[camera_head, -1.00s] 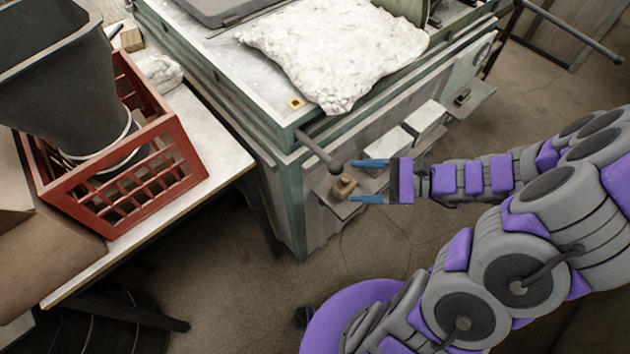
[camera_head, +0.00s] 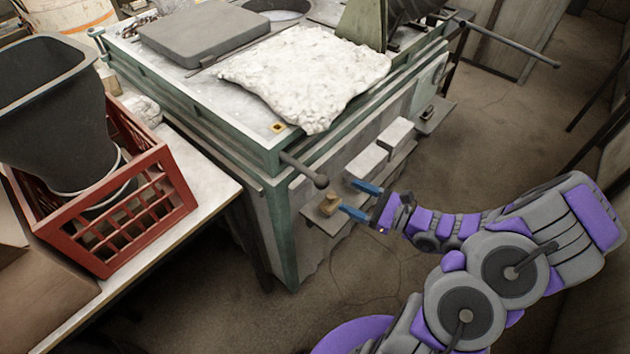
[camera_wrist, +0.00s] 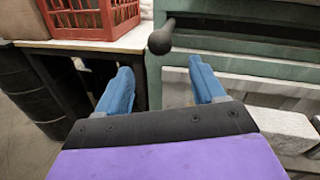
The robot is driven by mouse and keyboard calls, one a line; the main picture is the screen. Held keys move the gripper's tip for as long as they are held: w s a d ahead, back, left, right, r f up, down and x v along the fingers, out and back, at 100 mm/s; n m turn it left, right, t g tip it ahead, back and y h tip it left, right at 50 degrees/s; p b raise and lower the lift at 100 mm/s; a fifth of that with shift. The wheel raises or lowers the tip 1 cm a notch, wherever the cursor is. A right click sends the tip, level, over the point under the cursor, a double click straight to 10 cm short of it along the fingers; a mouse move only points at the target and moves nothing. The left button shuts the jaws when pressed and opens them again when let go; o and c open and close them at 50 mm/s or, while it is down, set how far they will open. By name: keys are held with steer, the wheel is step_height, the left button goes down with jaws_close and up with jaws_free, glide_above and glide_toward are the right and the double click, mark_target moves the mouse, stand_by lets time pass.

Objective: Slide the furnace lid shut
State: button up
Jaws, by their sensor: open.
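The furnace (camera_head: 240,165) is a green-framed bench with a pale top. A flat grey slab that looks like the lid (camera_head: 205,33) lies on its top, and a round opening (camera_head: 278,14) shows beside it, uncovered at least in part. A grey rod with a ball knob (camera_head: 320,182) sticks out from the furnace's near corner; the knob also shows in the wrist view (camera_wrist: 160,40). My gripper (camera_head: 347,194) has two blue fingers, open and empty, just right of the knob. In the wrist view, the knob is beyond the fingertips (camera_wrist: 160,72), roughly between them.
A white lumpy blanket (camera_head: 305,72) covers part of the furnace top. A red crate (camera_head: 110,230) with a dark bucket stands on the left table.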

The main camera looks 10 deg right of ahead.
mark_target(316, 180)
steer(key=b+x, duration=0.1)
steer(key=x, duration=1)
steer(key=shift+w+a+b, duration=0.2)
steer(key=shift+w+b, duration=0.1)
steer(key=shift+b, duration=0.05)
steer(key=shift+c, duration=0.2)
jaws_close()
